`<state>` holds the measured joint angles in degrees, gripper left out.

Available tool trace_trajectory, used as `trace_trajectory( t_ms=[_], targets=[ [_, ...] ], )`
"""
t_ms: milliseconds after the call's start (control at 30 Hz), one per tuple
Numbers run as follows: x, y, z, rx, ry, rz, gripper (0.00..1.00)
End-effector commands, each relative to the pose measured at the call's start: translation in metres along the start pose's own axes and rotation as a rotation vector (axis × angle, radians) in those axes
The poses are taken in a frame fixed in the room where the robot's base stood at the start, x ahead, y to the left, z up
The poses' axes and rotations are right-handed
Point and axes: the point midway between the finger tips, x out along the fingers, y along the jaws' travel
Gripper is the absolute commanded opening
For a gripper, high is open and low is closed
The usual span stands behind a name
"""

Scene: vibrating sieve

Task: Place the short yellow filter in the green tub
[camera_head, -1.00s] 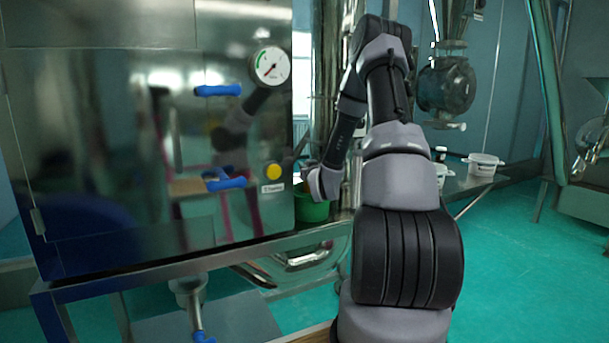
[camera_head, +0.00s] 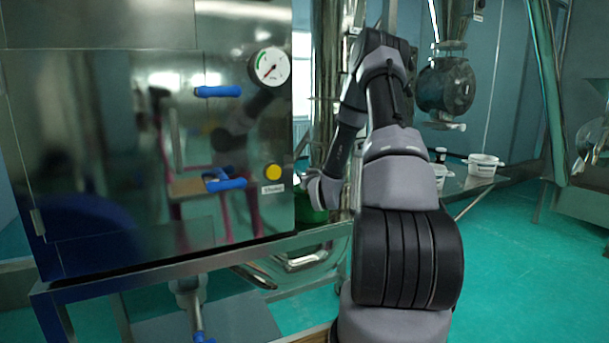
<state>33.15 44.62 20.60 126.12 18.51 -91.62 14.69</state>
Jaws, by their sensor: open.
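The green tub (camera_head: 312,215) shows only in part, beside the right edge of the steel cabinet. My wrist hides most of it. My gripper (camera_head: 302,181) is at the end of my arm, just above and beside the tub, at the cabinet's right edge. It is small and largely hidden, but its jaws are open. I cannot make out a short yellow filter in this view, and the inside of the tub is hidden.
The steel cabinet (camera_head: 120,130) fills the left, with blue handles (camera_head: 226,184), a yellow knob (camera_head: 273,172) and a gauge (camera_head: 269,66). White tubs (camera_head: 483,166) stand on the table to the right. Open green floor (camera_head: 530,250) lies at the right.

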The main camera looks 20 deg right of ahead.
Motion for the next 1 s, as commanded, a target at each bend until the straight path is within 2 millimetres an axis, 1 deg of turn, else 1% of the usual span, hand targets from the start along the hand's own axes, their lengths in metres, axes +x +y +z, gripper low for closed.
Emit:
trace_trajectory(
  t_ms=[33, 67, 167, 400, 500, 600, 700, 800, 1000],
  targets=[
    [0.000, 0.000, -0.004, -0.001, 0.002, 0.000, 0.41],
    [-0.003, 0.000, -0.003, 0.000, 0.000, 0.000, 0.41],
    [-0.017, 0.000, -0.002, -0.001, -0.002, 0.000, 0.41],
    [-0.069, 0.000, -0.002, -0.001, -0.002, 0.000, 0.41],
    [-0.089, 0.001, -0.002, 0.000, -0.002, 0.001, 0.41],
    [-0.104, 0.001, -0.001, 0.000, -0.002, 0.001, 0.41],
    [-0.114, 0.000, -0.002, 0.001, -0.002, 0.001, 0.41],
    [-0.119, 0.000, -0.002, 0.000, 0.000, 0.000, 0.41],
    [-0.120, 0.000, -0.002, 0.000, 0.000, 0.000, 0.41]
  ],
)
